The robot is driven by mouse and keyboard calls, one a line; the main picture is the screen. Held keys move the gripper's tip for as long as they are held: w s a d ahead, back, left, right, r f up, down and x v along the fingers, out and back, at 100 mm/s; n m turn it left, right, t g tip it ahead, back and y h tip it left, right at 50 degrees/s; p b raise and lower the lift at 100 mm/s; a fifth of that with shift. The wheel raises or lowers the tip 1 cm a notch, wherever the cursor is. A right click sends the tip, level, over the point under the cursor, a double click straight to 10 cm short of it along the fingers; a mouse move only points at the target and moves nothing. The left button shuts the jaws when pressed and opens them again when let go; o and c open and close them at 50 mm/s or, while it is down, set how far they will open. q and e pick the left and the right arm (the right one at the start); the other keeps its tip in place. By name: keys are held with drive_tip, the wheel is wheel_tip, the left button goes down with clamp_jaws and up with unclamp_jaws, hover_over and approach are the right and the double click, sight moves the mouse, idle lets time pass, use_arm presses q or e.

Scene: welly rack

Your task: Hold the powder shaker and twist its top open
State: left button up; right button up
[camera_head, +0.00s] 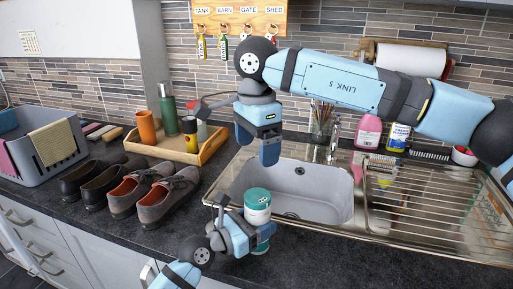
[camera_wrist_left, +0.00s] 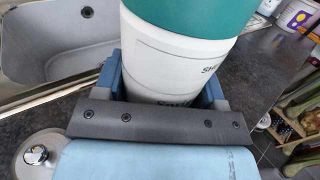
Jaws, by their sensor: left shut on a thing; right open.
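The powder shaker (camera_head: 257,205) is a white cylinder with a green top, upright at the counter's front edge before the sink. My left gripper (camera_head: 245,235) is shut on its body from the front left. In the left wrist view the shaker (camera_wrist_left: 165,60) stands between the fingers of my left gripper (camera_wrist_left: 163,92), its green top (camera_wrist_left: 190,14) clear above them. My right gripper (camera_head: 257,143) is open and empty, pointing down above the shaker and the sink's left side, apart from the top.
The steel sink (camera_head: 310,195) is behind the shaker, with a drainer (camera_head: 440,215) to its right. Brown shoes (camera_head: 150,192) stand on the left. A wooden tray (camera_head: 180,152) holds bottles and a cup. A pink bottle (camera_head: 368,132) stands behind the sink. Bare counter lies at front right.

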use_arm(q)
drive_tip(key=o, duration=1.1)
